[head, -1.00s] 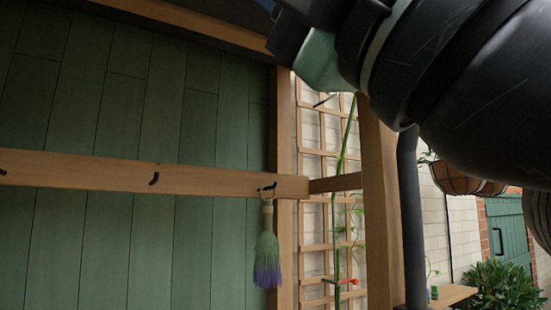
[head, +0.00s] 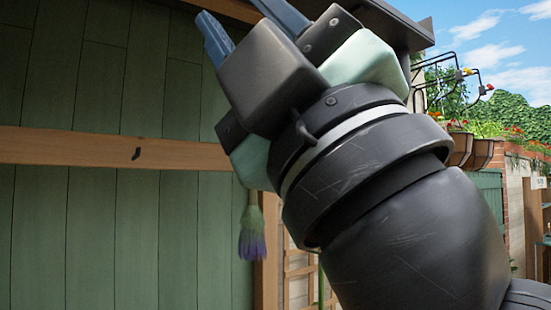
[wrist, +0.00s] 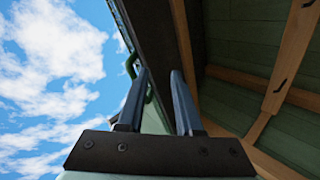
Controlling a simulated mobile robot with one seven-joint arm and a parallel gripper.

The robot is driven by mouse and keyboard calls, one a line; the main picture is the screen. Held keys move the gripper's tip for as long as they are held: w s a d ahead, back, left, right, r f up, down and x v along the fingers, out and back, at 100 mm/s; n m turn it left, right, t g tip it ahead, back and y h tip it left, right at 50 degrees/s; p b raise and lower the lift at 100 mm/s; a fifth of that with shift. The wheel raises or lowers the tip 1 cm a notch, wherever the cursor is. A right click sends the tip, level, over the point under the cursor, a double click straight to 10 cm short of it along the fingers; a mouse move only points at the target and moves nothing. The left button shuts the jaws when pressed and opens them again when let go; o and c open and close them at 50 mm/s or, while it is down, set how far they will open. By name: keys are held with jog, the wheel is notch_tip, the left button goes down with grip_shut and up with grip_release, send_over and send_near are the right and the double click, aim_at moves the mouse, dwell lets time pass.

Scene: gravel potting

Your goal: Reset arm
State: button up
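My gripper (head: 236,14) is raised high in front of the green shed wall in the head view, pointing up and to the left. Its two blue-grey fingers stand apart with nothing between them. In the wrist view the gripper (wrist: 160,76) also shows open and empty, with the sky and a dark roof edge beyond the fingers. My arm covers much of the middle of the head view.
A green plank wall (head: 90,100) with a wooden rail (head: 60,147) and a dark hook fills the left. A purple-tipped brush (head: 252,235) hangs partly hidden behind my arm. A dark roof edge (wrist: 160,35) lies beyond the fingers. Planters (head: 470,150) stand at the right.

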notch_tip(320, 180, down, 9)
jog(key=d+m+t+h+p, duration=0.1)
jog(key=m+t+h, duration=0.2)
jog(key=m+h, duration=0.7)
jog(key=w+d+m+t+h+p, duration=0.1)
jog(key=m+t+h, duration=0.3)
jog(key=m+h, duration=0.6)
jog(key=shift+w+d+m+p, duration=0.3)
jog(key=shift+m+p, duration=0.35)
jog(key=shift+m, duration=1.55)
jog(key=shift+s, duration=0.1)
